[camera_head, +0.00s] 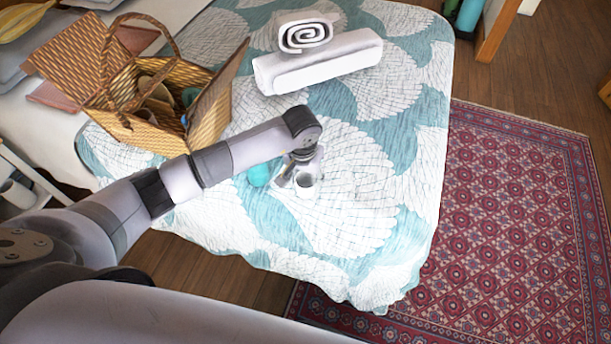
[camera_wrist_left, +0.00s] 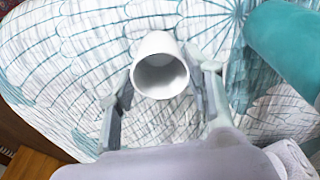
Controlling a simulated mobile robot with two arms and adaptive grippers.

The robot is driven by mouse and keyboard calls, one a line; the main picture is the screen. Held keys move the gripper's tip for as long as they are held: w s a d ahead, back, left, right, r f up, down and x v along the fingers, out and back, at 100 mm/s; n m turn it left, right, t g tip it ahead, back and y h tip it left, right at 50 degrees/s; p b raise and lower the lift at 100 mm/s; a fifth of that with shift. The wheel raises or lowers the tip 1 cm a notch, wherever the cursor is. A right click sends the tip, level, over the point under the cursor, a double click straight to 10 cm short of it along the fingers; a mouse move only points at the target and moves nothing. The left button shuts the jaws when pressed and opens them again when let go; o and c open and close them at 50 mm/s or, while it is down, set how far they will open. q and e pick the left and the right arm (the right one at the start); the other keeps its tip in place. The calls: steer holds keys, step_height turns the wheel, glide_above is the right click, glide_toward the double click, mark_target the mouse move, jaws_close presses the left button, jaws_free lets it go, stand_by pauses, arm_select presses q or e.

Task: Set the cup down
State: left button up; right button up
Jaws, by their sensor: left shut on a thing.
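The white cup (camera_head: 306,187) is at the near part of the bed, on or just above the teal and white bedspread (camera_head: 345,245). My left gripper (camera_head: 300,174) is shut on the cup. In the left wrist view the cup (camera_wrist_left: 160,68) sits between the two fingers of the left gripper (camera_wrist_left: 162,92), its open mouth facing the camera. I cannot tell whether the cup's base touches the bedspread. My right gripper is not in view.
A teal object (camera_head: 259,174) lies just left of the cup. An open wicker picnic basket (camera_head: 150,138) stands at the bed's left. White towels (camera_head: 318,68), one rolled, lie at the far side. The bedspread right of the cup is clear.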

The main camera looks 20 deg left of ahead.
arm_select(q)
steer(key=o, duration=1.2)
steer(key=shift+f, duration=0.1)
steer(key=shift+r+p, duration=0.3)
steer(key=shift+p, duration=0.05)
steer(key=r, duration=0.4)
steer(key=s+r+b, duration=0.1)
steer(key=r, duration=0.6)
steer(key=shift+s+r, duration=0.2)
steer(key=shift+r, duration=0.15)
